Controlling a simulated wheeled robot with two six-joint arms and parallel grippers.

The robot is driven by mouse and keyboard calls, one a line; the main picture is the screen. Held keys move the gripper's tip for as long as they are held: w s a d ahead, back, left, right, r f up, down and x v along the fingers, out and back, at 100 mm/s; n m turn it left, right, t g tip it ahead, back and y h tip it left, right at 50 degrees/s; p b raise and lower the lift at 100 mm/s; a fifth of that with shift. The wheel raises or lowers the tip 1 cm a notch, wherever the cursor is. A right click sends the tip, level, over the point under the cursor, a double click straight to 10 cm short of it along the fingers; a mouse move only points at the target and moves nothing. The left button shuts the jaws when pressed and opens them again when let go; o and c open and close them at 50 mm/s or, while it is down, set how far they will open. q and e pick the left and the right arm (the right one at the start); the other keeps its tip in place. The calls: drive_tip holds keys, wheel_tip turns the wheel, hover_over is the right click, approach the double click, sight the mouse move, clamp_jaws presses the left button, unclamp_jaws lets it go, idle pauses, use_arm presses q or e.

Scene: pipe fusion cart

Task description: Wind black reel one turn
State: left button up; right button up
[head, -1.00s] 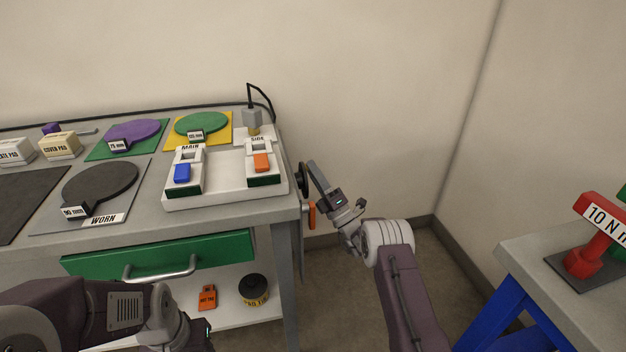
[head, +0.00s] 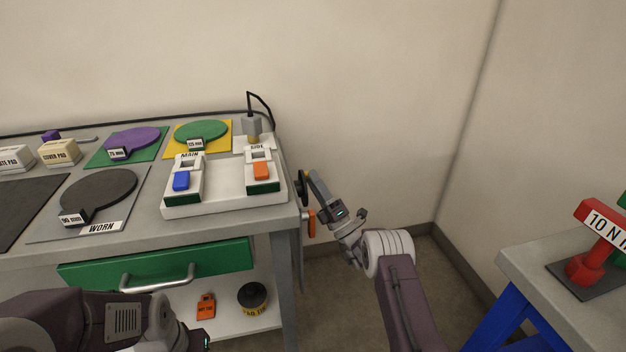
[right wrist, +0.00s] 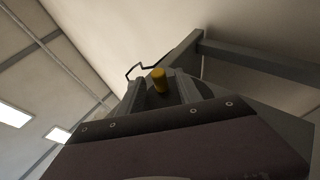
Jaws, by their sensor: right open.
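My right gripper (head: 311,176) is open at the reel, reaching in from the right. In the right wrist view, a yellow knob (right wrist: 160,80) stands between the two spread fingers (right wrist: 162,92). I cannot tell whether either finger touches it. The reel's face is not clear from here. My left gripper (head: 203,340) is at the bottom of the head view, low in front of the cart, its jaws not readable.
An orange item (head: 311,222) hangs just below the reel. The white tray (head: 220,205) with blue and orange blocks sits at the worktop's right end. A green drawer (head: 160,264) is below. A blue-legged bench (head: 535,260) stands right, with floor between.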

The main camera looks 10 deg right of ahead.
use_arm(q)
wheel_tip(320, 180, down, 3)
drive_tip(key=b, duration=0.3)
drive_tip(key=shift+r, duration=0.1)
use_arm(e)
drive_tip(key=v, duration=0.8)
drive_tip(key=shift+s+f, duration=0.1)
